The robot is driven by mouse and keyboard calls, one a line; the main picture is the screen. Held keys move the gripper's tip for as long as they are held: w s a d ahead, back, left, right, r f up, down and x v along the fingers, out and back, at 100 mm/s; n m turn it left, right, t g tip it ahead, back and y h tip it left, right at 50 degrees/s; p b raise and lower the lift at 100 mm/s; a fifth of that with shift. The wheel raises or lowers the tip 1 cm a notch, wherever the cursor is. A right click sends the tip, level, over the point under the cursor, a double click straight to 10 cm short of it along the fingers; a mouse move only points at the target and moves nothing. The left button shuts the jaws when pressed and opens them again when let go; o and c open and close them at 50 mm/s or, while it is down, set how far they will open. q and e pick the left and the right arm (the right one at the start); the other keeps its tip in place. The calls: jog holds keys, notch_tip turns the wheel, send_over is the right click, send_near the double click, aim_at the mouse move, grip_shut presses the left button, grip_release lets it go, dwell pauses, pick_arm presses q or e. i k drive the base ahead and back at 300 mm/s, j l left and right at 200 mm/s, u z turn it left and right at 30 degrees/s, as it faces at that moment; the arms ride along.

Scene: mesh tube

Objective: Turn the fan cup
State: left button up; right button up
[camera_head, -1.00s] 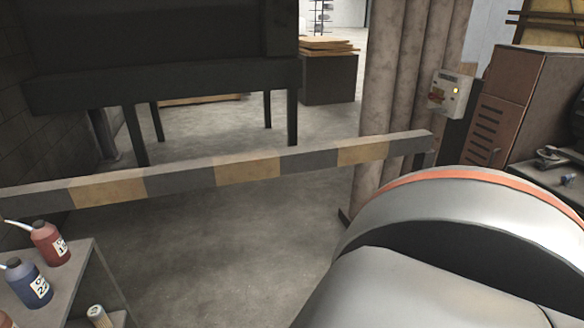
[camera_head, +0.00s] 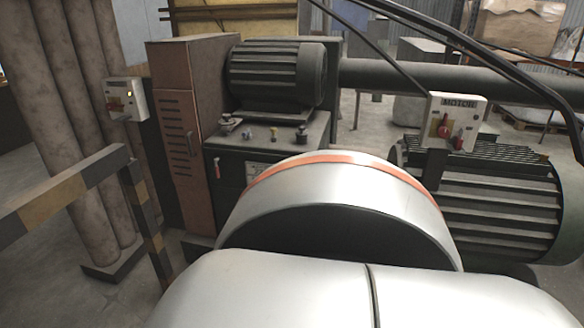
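I cannot pick out a fan cup for certain in the head view. A large dark green finned motor (camera_head: 505,215) stands at the right. Above it is a pale control box (camera_head: 463,108) labelled MOTOR, with red controls. A smaller dark finned motor (camera_head: 275,75) sits on a dark machine body at the upper middle. Several small fittings (camera_head: 274,133) lie or stand on the top in front of it. Neither of my grippers shows. The lower middle of the view is blocked, so what lies behind there is hidden.
A brown vented cabinet (camera_head: 185,130) stands left of the machine, with a pale switch box (camera_head: 132,98) beside it. Thick vertical pipes (camera_head: 65,110) and a striped barrier (camera_head: 60,195) are at the left. Black cables (camera_head: 450,40) cross the upper right. Some floor shows at the lower left.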

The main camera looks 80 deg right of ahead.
aim_at(544, 157)
jog(key=z, duration=3.9)
jog(key=i+l, duration=0.65)
jog(key=l, duration=0.25)
jog(key=i+l+u, duration=0.1)
jog(key=i+l, duration=0.55)
jog(key=l, duration=0.3)
jog(key=i+l, duration=0.7)
jog(key=i+l+u, duration=0.15)
jog(key=i+l, duration=0.15)
jog(key=l, duration=0.2)
